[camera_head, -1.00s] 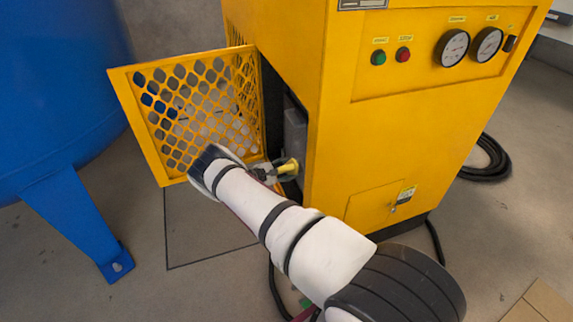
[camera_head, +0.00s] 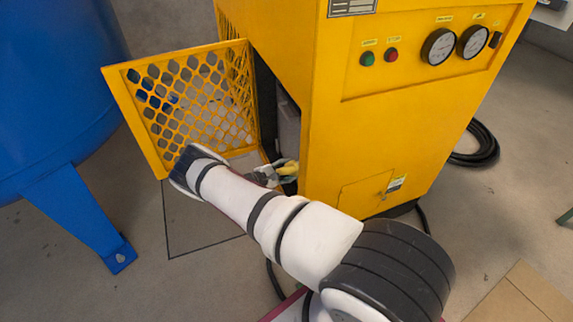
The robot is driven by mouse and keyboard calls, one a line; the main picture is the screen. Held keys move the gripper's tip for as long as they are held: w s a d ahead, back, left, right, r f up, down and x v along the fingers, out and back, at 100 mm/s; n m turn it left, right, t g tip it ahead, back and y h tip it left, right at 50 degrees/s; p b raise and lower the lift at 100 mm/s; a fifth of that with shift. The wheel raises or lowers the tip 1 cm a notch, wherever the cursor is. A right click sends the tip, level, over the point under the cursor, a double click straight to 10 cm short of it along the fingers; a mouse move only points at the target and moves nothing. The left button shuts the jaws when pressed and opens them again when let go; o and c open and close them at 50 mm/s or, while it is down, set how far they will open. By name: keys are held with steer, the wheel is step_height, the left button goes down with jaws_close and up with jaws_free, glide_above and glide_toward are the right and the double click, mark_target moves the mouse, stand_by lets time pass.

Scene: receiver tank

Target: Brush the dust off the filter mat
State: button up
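The yellow cabinet (camera_head: 400,110) stands at the centre right. Its perforated yellow door (camera_head: 190,100) is swung open to the left. A grey surface (camera_head: 289,130) shows in the narrow opening beside the door; I cannot tell whether it is the filter mat. My arm reaches in from the lower right, and my gripper (camera_head: 268,175) is at the lower part of the opening, partly hidden behind my arm. A small yellow object (camera_head: 288,168) shows at its fingertips, like a brush handle. Whether the fingers are closed on it is too small to tell.
A large blue tank (camera_head: 60,90) with a blue leg (camera_head: 85,220) stands at the left. A black hose coil (camera_head: 475,145) lies on the floor to the right. A small panel with a latch (camera_head: 380,192) is low on the cabinet front.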

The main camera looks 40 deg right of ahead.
steer(key=shift+s, duration=0.1)
steer(key=shift+b, duration=0.35)
steer(key=w+b, duration=0.1)
steer(key=b, duration=0.1)
steer(key=w+d+b, duration=0.1)
steer(key=w+b, duration=0.1)
steer(key=shift+w+f, duration=0.1)
steer(key=shift+w, duration=0.15)
steer(key=shift+w+d+b, duration=0.2)
steer(key=shift+w+b, duration=0.05)
steer(key=shift+w, duration=0.45)
steer(key=shift+w+d+b, duration=0.2)
steer(key=shift+w+b, duration=0.1)
steer(key=shift+w, duration=0.35)
steer(key=shift+w+d+b, duration=0.2)
steer(key=shift+w+b, duration=0.05)
steer(key=shift+w, duration=0.45)
steer(key=shift+r, duration=0.25)
steer(key=shift+s+a+r+p, duration=0.1)
steer(key=shift+s+a+p, duration=0.05)
steer(key=shift+s+p, duration=0.4)
steer(key=shift+s+a+r+p, duration=0.1)
steer(key=shift+s+a+p, duration=0.05)
steer(key=shift+s+p, duration=0.35)
steer(key=shift+s+a+f+p, duration=0.1)
steer(key=shift+s+a+p, duration=0.05)
steer(key=shift+s+p, duration=0.3)
steer(key=shift+s+a+f+p, duration=0.1)
steer(key=shift+s+p, duration=0.25)
steer(key=shift+s, duration=0.2)
